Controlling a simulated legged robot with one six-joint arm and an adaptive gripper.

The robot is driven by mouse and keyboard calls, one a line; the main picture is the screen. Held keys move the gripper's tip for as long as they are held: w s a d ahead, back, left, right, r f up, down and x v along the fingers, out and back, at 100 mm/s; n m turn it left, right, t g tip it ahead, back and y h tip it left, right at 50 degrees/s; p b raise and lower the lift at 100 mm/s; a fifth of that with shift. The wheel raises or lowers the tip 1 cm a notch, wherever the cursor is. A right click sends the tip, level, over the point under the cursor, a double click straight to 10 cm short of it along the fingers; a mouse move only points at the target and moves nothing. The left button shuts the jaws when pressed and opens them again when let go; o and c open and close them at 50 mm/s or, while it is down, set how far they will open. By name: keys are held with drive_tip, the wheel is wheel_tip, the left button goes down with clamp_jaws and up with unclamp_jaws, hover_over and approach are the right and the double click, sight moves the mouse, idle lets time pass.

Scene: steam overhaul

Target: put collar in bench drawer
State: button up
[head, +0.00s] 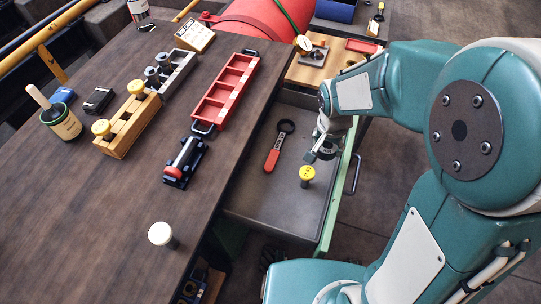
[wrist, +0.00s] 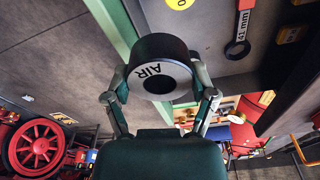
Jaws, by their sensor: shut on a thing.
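A dark collar with a white ring face marked "AIR" (wrist: 162,48) is held between the two fingers of my gripper (wrist: 160,95) in the wrist view. In the head view my gripper (head: 327,138) is above the open bench drawer (head: 272,208), near its right side. The held collar shows there only as a small dark shape beneath the gripper, partly hidden. The drawer has a grey floor and a green front edge, which also shows in the wrist view (wrist: 108,25).
In the drawer lie a red-handled ring wrench (head: 274,153) and a yellow-topped piece (head: 307,174); the drawer's near part is clear. The wooden bench (head: 100,225) holds a red tray (head: 225,92), a wooden block with yellow knobs (head: 127,125) and a white-topped piece (head: 160,234).

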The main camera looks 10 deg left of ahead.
drive_tip(key=s+a+f+m, duration=0.1)
drive_tip(key=s+f+m, duration=0.1)
drive_tip(key=s+f, duration=0.35)
drive_tip(key=w+f, duration=0.3)
drive_tip(key=w, duration=0.2)
drive_tip(key=w+f, duration=0.7)
drive_tip(key=w, duration=0.2)
drive_tip(key=shift+w+a+f, duration=0.25)
drive_tip(key=shift+w+f, duration=0.2)
drive_tip(key=shift+f, duration=1.5)
drive_tip(key=shift+f, duration=0.1)
drive_tip(key=o, duration=1.2)
